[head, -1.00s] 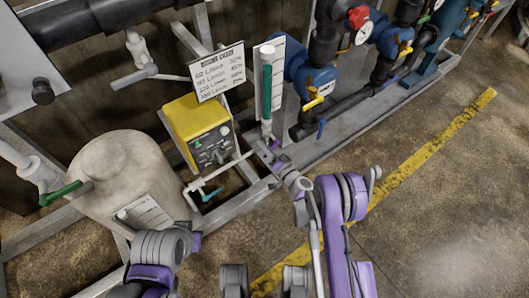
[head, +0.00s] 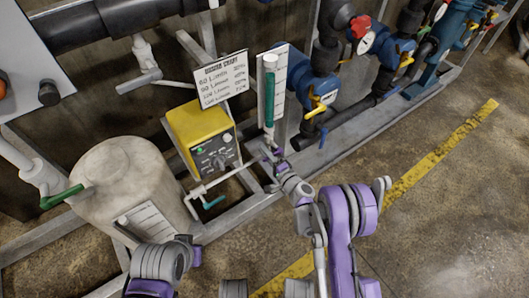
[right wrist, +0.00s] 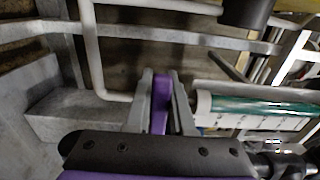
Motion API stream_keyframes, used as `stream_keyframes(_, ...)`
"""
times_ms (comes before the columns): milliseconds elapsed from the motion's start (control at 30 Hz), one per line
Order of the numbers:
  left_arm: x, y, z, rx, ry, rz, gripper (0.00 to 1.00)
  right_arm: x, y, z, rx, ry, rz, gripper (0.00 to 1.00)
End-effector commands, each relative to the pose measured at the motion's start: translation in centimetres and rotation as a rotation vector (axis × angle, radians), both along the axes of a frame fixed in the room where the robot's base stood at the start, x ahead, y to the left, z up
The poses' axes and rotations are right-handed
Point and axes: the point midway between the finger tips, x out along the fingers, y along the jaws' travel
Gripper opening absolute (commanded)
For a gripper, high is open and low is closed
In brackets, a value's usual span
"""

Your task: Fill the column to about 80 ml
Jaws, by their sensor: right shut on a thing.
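The column (head: 269,97) is an upright clear tube with green liquid, fixed to a white scale board behind the frame. The liquid fills most of the tube, with a pale part above it; the scale marks are too small to read. The column also lies across the right side of the right wrist view (right wrist: 265,105). My right gripper (head: 268,154) is at the pipework just below the column. In the right wrist view its grey fingers are shut on a purple handle (right wrist: 160,103). My left gripper (head: 196,256) is low at the left, its fingers not clear.
A yellow control box (head: 203,135) with knobs stands left of the column, under a printed chart (head: 220,78). A pale tank (head: 125,180) is at the left. A teal valve handle (head: 213,203) sits on low white pipe. Blue pumps and pipes (head: 318,85) crowd the right; the floor beyond is open.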

Motion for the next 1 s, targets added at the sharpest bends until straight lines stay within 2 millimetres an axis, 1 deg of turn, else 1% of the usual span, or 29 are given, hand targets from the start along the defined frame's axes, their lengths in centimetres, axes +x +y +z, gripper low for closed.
stream_keyframes(500, -0.01, 0.00, -0.01, 0.000, 0.000, 0.000, 0.00, 0.08, 0.02, 0.20, 0.020, 0.013, 0.000, 0.00)
stream_keyframes(533, -0.01, 0.00, -0.01, 0.000, 0.000, 0.000, 0.00, 0.09, 0.02, 0.20, 0.020, 0.013, 0.000, 0.25)
stream_keyframes(667, -0.01, 0.00, -0.01, 0.000, 0.000, 0.000, 0.00, 0.06, 0.02, 0.17, 0.019, 0.013, 0.000, 0.48)
stream_keyframes(700, 0.00, 0.00, -0.02, 0.000, 0.000, 0.000, 0.00, 0.05, 0.03, 0.16, 0.018, 0.012, 0.000, 0.51)
stream_keyframes(1000, -0.01, 0.00, 0.02, 0.000, 0.000, 0.000, 0.00, -0.13, -0.12, 0.12, 0.017, 0.012, 0.000, 0.51)
